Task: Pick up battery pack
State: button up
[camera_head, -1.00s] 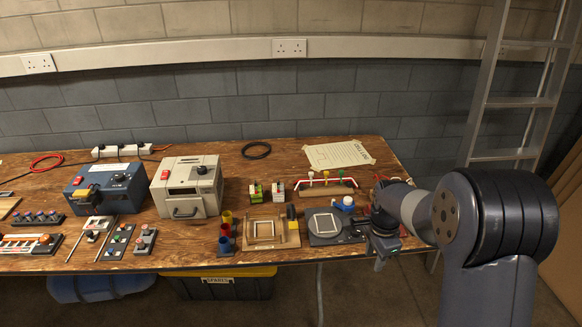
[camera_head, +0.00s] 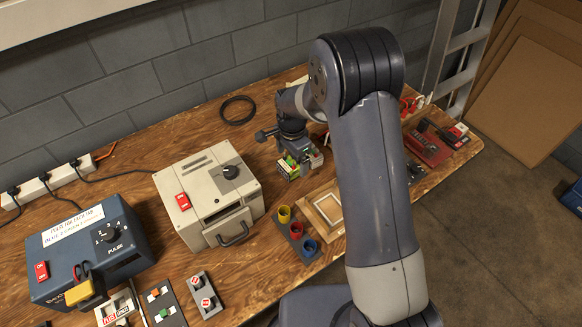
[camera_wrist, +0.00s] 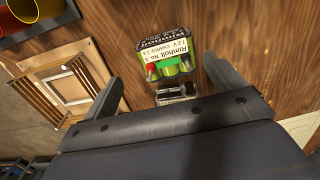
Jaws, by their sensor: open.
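A battery pack (camera_wrist: 165,45) with a black-and-white label reading "Rimholt No. 5" and a green, red and yellow end lies ahead of my gripper (camera_wrist: 160,80) in the wrist view. The open fingers stand to either side of its near end, with nothing clearly held. In the head view the green-and-yellow pack (camera_head: 288,169) stands on the wooden bench, just below my gripper (camera_head: 292,148). A second small grey-and-red block (camera_head: 315,158) is close on its right. My arm hides part of the bench around them.
A cream box with a dial (camera_head: 205,180) stands left of the pack. A rack of coloured cups (camera_head: 297,234) and a wooden frame (camera_head: 322,212) are in front of it. A blue pulse box (camera_head: 85,250) is further left. A black cable ring (camera_head: 238,111) lies behind.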

aim_at(289, 163)
jog(key=shift+w+a, duration=0.1)
jog(key=shift+a, duration=0.3)
jog(key=shift+w+f+p, duration=0.15)
jog(key=shift+f+p, duration=0.2)
jog(key=shift+f, duration=0.95)
jog(key=shift+w+f+p, duration=0.1)
jog(key=shift+f+p, duration=0.2)
jog(key=shift+f, duration=0.95)
jog(key=c, duration=1.3)
